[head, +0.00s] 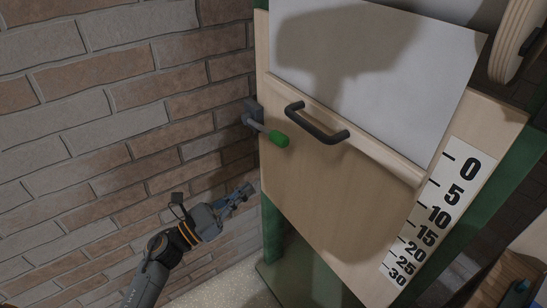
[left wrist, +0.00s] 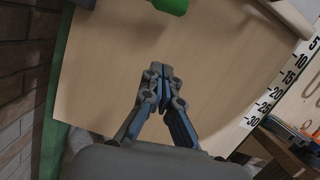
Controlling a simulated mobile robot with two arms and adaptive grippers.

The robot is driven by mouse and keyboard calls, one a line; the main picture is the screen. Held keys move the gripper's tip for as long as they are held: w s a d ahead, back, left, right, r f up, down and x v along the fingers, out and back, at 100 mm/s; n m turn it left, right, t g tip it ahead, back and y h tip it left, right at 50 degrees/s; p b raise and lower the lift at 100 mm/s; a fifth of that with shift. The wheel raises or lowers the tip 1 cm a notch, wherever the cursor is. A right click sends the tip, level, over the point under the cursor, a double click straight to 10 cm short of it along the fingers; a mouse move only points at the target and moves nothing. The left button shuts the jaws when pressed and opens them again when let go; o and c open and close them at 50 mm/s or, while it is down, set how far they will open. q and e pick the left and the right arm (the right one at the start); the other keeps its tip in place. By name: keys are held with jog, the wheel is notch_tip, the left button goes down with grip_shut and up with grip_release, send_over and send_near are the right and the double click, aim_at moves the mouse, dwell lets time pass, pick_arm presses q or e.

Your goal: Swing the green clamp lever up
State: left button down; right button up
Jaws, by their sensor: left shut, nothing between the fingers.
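The green clamp lever (head: 278,139) has a green grip on a grey rod. It sticks out from a dark grey pivot block (head: 252,112) at the left edge of the wooden panel, pointing right and slightly down in the head view. Its green end also shows at the top edge of the left wrist view (left wrist: 172,5). My left gripper (head: 246,190) is below and left of the lever, apart from it. In the left wrist view its fingers (left wrist: 158,72) are shut with nothing between them, in front of the wooden panel. My right gripper is not in view.
The wooden panel (head: 300,190) carries a black handle (head: 318,125), a white sheet (head: 375,70) and a scale strip (head: 430,215) marked 0 to 30. A green frame post (head: 271,228) stands below. A brick wall (head: 120,110) is on the left.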

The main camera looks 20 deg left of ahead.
aim_at(263, 129)
pick_arm(q)
jog(key=p+x, duration=0.3)
jog(key=x, duration=0.7)
jog(key=shift+w+r, duration=0.15)
jog(key=r, duration=0.1)
jog(key=r+p, duration=0.2)
jog(key=shift+w+a+r, duration=0.1)
jog(key=shift+a+r, duration=0.2)
